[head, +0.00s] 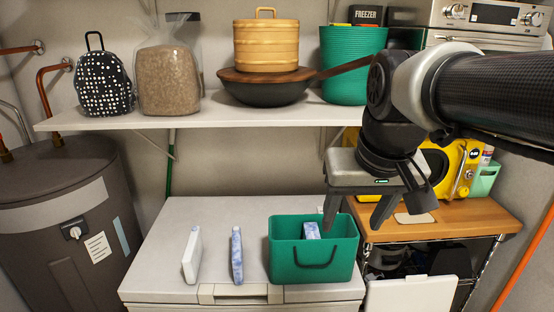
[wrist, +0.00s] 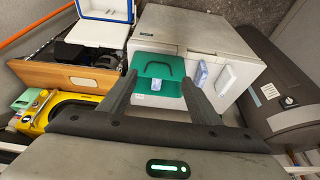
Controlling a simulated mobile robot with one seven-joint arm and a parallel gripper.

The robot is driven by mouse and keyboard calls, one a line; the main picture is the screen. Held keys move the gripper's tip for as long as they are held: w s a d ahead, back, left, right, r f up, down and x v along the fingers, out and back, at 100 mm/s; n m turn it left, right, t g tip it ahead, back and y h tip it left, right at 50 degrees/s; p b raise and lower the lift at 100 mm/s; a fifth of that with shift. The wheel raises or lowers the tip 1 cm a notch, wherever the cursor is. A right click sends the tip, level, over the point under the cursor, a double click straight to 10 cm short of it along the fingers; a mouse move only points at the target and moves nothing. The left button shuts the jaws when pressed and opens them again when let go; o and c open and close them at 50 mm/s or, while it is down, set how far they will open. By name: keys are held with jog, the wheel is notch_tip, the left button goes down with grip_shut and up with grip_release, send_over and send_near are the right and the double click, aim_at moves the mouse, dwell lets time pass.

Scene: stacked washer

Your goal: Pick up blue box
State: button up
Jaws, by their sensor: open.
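A thin blue-and-white box (head: 237,255) stands upright on the white chest lid, left of a green bin (head: 283,247). It also shows in the wrist view (wrist: 201,75), beside the bin. Another small blue-and-white box (head: 311,230) lies partly inside the green bin, its lower part hidden; it shows in the wrist view (wrist: 155,85) too. A thin white box (head: 192,256) stands at the far left of the lid. My gripper (head: 352,227) is open and empty, fingers pointing down, above and near the right side of the bin.
A shelf (head: 200,117) above the lid holds a dotted bag, a brown sack, a wooden steamer on a pan and a green basket. A wooden table (head: 450,221) with a yellow case (head: 447,170) is at right. A dark tank (head: 62,220) stands left. The lid's back is clear.

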jog(key=w+g, duration=0.1)
jog(key=w, duration=0.7)
jog(key=g+b, duration=0.2)
jog(key=g, duration=0.1)
send_over(312, 232)
notch_tip(312, 232, down, 13)
jog(key=f, duration=1.1)
jog(key=shift+s+d+f, duration=0.15)
jog(key=shift+s+f, duration=0.1)
jog(key=shift+s, duration=0.05)
jog(key=shift+w+f+p, duration=0.15)
jog(key=shift+f+p, duration=0.25)
jog(key=shift+f, duration=1.15)
jog(key=shift+w+f+p, duration=0.15)
jog(key=shift+f+p, duration=0.2)
jog(key=shift+f, duration=1.15)
jog(key=c, duration=1.4)
jog(key=shift+o, duration=0.2)
jog(key=shift+r, duration=0.1)
